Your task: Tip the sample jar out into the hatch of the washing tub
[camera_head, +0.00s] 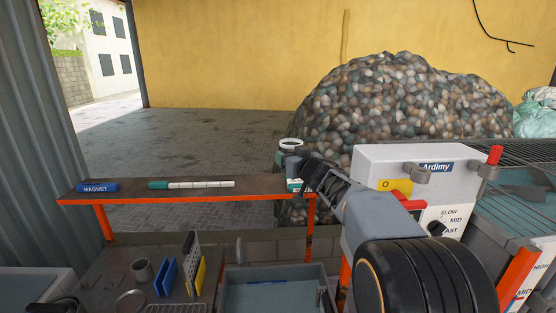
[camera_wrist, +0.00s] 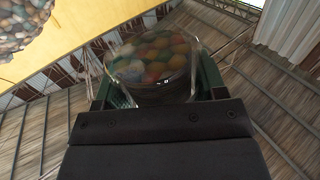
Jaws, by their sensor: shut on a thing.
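My gripper (camera_head: 290,161) is at the right end of the narrow shelf and is shut on the sample jar. The jar's pale round rim (camera_head: 291,144) shows just above the gripper in the head view; the gripper and arm hide much of its body. In the wrist view the clear jar (camera_wrist: 152,62) sits between the green fingers, with rounded coloured pieces showing in or through it. A tub with blue-green water (camera_head: 525,190) stands at the right, partly under a grid. I cannot make out a hatch, and my arm covers part of that area.
A white control box (camera_head: 400,160) marked Ardimy stands right of my arm. The shelf (camera_head: 120,195) holds a blue magnet block (camera_head: 97,187) and a green-and-white stick (camera_head: 190,184). A lower grey basin (camera_head: 275,295) sits below. A pebble-like heap (camera_head: 400,105) rises behind.

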